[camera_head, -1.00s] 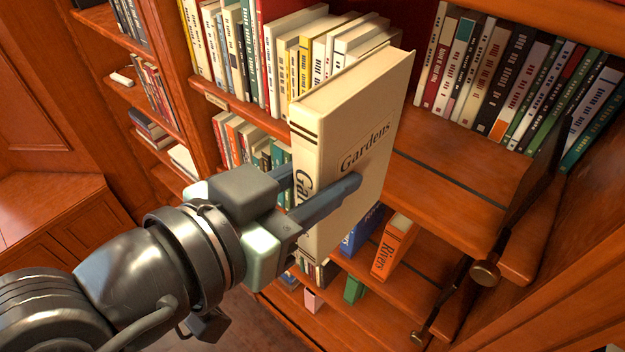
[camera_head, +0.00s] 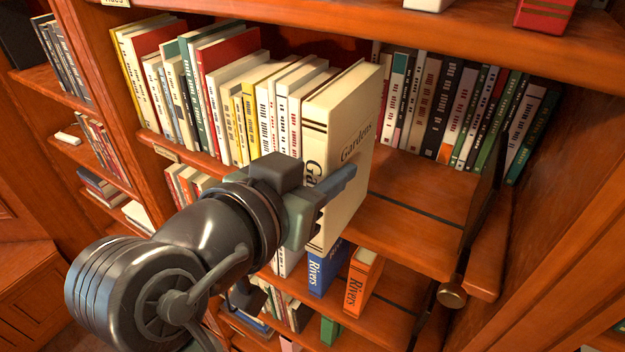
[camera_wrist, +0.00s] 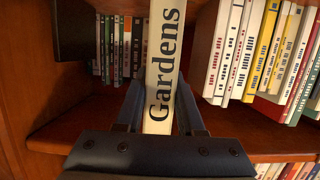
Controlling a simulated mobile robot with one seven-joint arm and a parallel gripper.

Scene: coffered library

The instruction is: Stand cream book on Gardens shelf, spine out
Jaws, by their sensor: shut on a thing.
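The cream book (camera_head: 345,135), marked Gardens on cover and spine, stands upright in my gripper (camera_head: 335,185). The fingers are shut on its two sides near the spine. In the wrist view the spine of the cream book (camera_wrist: 163,62) faces the camera between the fingers of my gripper (camera_wrist: 160,118). In the head view the book is at the right end of a row of pale books, at the shelf (camera_head: 420,195). I cannot tell whether its bottom edge touches the board.
A row of pale books (camera_head: 265,105) stands left of the cream book. Dark books (camera_head: 455,105) stand farther back on the right, with bare board before them. A blue book (camera_head: 322,272) and an orange book (camera_head: 362,280) stand on the shelf below. A round knob (camera_head: 451,294) sticks out at right.

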